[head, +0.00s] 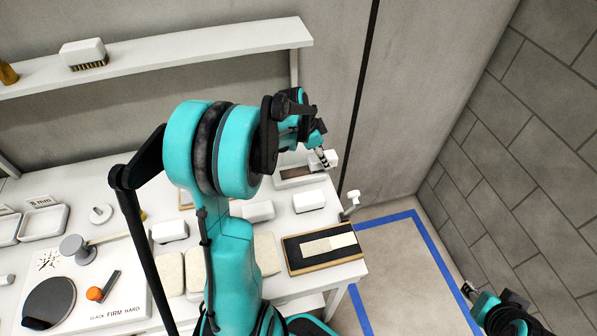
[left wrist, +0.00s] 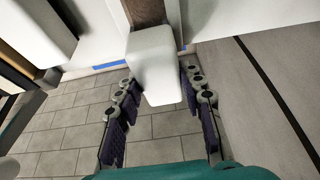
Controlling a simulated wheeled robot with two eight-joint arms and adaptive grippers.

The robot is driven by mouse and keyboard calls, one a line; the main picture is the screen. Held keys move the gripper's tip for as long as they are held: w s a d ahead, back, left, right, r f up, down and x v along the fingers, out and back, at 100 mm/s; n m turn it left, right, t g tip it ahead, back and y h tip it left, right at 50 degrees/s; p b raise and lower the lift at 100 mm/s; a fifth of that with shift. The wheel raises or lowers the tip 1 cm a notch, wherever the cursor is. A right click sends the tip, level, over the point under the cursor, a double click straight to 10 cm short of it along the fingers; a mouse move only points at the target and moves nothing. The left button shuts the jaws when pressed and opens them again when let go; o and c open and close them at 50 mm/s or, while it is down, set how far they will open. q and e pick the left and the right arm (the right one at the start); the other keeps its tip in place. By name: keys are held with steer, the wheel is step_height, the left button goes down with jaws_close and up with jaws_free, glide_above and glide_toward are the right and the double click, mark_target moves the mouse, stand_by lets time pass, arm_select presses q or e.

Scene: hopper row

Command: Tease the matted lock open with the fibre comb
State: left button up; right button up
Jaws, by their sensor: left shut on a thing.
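My left gripper (head: 322,157) is at the back right of the bench, above a white tray (head: 318,178) with a brown inside. It is shut on a white block-like piece (head: 331,159). In the left wrist view the white piece (left wrist: 154,62) sits between the two fingers; whether it is the fibre comb's handle I cannot tell, and no teeth show. A pale flat strip (head: 328,243), perhaps the matted lock, lies on a dark wood-edged board (head: 296,259) at the bench's right end. My right gripper (head: 467,288) is at the lower right, apart from the bench; its jaws are too small to read.
A white block (head: 309,201) and a small white stand (head: 351,201) are near the board. A panel with a black disc (head: 49,303) and an orange knob (head: 94,294) is at left. A brush (head: 84,54) sits on the shelf. Blue tape (head: 425,241) marks the floor.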

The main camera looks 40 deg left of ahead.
mark_target(309, 159)
arm_select(q)
steer(key=shift+s, duration=0.1)
steer(key=shift+s+a, duration=0.2)
steer(key=s+a, duration=0.2)
steer(key=shift+s+a, duration=0.15)
steer(key=shift+s, duration=0.3)
steer(key=shift+s+a, duration=1.45)
steer(key=shift+s, duration=0.3)
steer(key=shift+s, duration=0.1)
steer(key=shift+s+a, duration=1.4)
steer(key=shift+s, duration=0.25)
steer(key=shift+a, duration=0.1)
